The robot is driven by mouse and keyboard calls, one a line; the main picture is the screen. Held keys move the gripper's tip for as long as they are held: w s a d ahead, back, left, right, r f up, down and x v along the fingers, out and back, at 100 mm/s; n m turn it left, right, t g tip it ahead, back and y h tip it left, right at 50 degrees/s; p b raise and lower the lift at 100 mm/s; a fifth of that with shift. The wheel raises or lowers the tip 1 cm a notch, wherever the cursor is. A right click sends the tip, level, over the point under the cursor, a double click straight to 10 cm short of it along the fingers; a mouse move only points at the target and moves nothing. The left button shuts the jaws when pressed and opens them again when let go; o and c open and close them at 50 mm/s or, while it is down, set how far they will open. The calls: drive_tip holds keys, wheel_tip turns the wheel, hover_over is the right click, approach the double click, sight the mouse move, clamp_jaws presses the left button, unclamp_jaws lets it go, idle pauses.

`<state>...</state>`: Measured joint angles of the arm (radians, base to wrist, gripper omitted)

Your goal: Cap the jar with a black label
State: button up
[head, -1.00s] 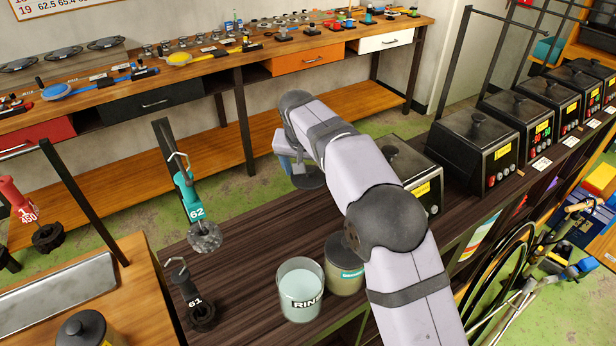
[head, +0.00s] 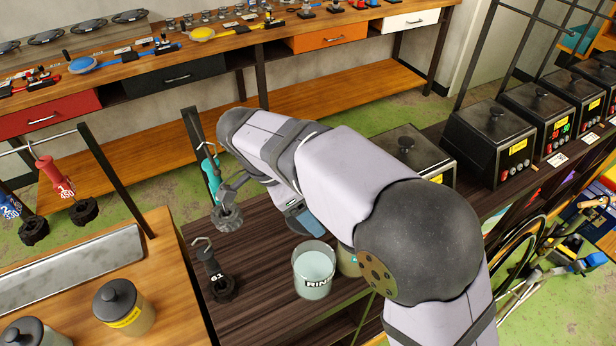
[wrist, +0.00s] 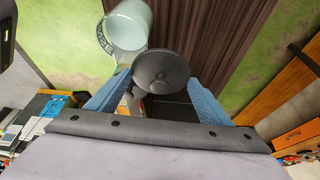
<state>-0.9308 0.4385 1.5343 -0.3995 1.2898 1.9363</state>
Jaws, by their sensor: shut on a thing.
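My gripper (wrist: 160,85) shows two blue fingers in the wrist view, shut on a dark grey round lid with a central knob (wrist: 162,68).
Two dark-lidded jars, one yellow-labelled (head: 125,308), stand on the wooden table at lower left. Black heater boxes (head: 492,142) line the right.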

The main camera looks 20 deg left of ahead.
drive_tip(key=s+d+r+m+g+p, duration=0.1)
drive_tip(key=s+d+r+m, duration=0.1)
drive_tip(key=s, duration=0.4)
drive_tip(key=shift+s+d+r+m+h, duration=0.15)
drive_tip(key=shift+s+d+m+h, duration=0.2)
drive_tip(key=shift+d+m, duration=0.4)
drive_tip(key=shift+a+f, duration=0.1)
drive_tip(key=shift+f, duration=0.1)
wheel_tip(320, 180, down, 6)
drive_tip(key=b, duration=0.4)
drive_tip(key=shift+b, duration=0.35)
drive_tip(key=o, duration=1.1)
